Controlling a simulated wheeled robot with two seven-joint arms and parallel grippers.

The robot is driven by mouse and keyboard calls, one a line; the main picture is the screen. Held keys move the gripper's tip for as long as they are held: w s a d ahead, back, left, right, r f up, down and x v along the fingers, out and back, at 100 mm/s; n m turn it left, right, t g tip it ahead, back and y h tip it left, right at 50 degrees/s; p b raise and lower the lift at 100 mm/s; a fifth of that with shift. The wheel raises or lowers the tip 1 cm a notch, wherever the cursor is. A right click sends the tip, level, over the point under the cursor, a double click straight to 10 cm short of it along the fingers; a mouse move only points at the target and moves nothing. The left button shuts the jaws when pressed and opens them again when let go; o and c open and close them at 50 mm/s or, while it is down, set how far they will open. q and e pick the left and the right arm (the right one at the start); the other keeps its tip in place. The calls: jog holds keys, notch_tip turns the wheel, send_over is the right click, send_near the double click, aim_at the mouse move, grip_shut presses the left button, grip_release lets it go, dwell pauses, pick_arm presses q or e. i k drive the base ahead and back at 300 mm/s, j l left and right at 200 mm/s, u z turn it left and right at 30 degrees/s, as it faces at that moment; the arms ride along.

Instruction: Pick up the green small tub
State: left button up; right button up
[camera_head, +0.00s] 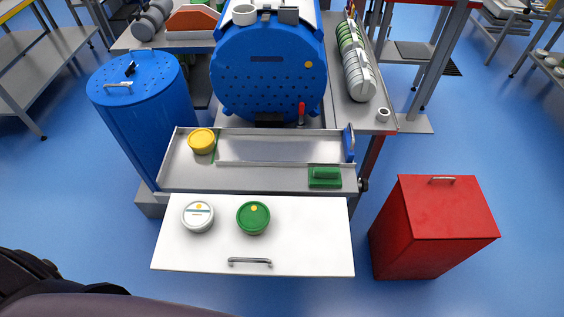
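The green small tub (253,217) stands upright on a white panel (300,240) near the front. It is round, with a green lid and a small yellow-orange dot on it. A round white tub (198,216) with a pale lid stands on the same panel to its left, a short gap apart. A yellow tub (202,140) sits farther back in the metal tray. Neither of my grippers shows in this view. Parts of my own body cover the bottom left edge.
A metal tray (270,179) lies behind the panel, with a green block (325,177) at its right. A grey handle (250,262) is at the panel's front. A blue drum (140,110) stands left, a red bin (430,225) right. A large blue vessel (268,75) stands behind.

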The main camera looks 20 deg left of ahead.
aim_at(253, 217)
jog(key=j+u, duration=0.2)
jog(key=i+j+u, duration=0.25)
jog(key=k+j, duration=0.25)
jog(key=k, duration=0.15)
jog(key=k+j, duration=0.25)
jog(key=k, duration=0.2)
jog(key=j+z, duration=0.05)
